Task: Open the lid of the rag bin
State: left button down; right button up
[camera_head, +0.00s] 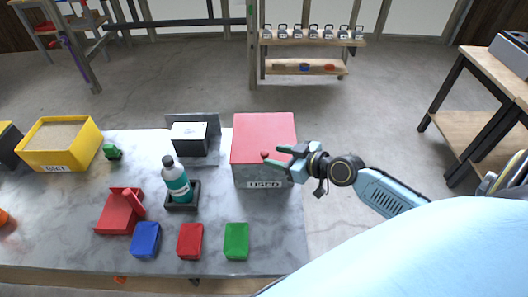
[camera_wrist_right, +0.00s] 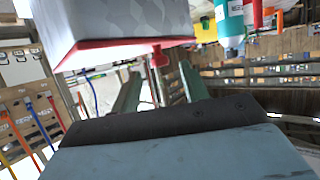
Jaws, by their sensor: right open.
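The rag bin is a grey box marked USED (camera_head: 264,177) at the right end of the marble table. Its red lid (camera_head: 262,130) lies flat over the top, shut. A small red knob (camera_head: 265,154) sits at the lid's front edge. My right gripper (camera_head: 279,155) reaches in from the right beside the knob, fingers apart. The right wrist view shows the grey bin (camera_wrist_right: 115,22), the lid's red rim (camera_wrist_right: 105,50) and the knob (camera_wrist_right: 158,62) near the tips of my open fingers. I cannot tell whether they touch it. My left gripper is out of view.
A teal bottle (camera_head: 176,183) stands in a dark holder left of the bin. Blue (camera_head: 146,240), red (camera_head: 190,241) and green (camera_head: 236,241) blocks lie along the table front. A yellow bin (camera_head: 60,145) stands far left.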

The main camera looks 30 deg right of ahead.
aim_at(268, 154)
jog(key=x, duration=0.5)
jog(key=shift+w+a+f, duration=0.15)
jog(key=shift+w, duration=0.1)
jog(key=shift+c, duration=0.2)
grip_shut()
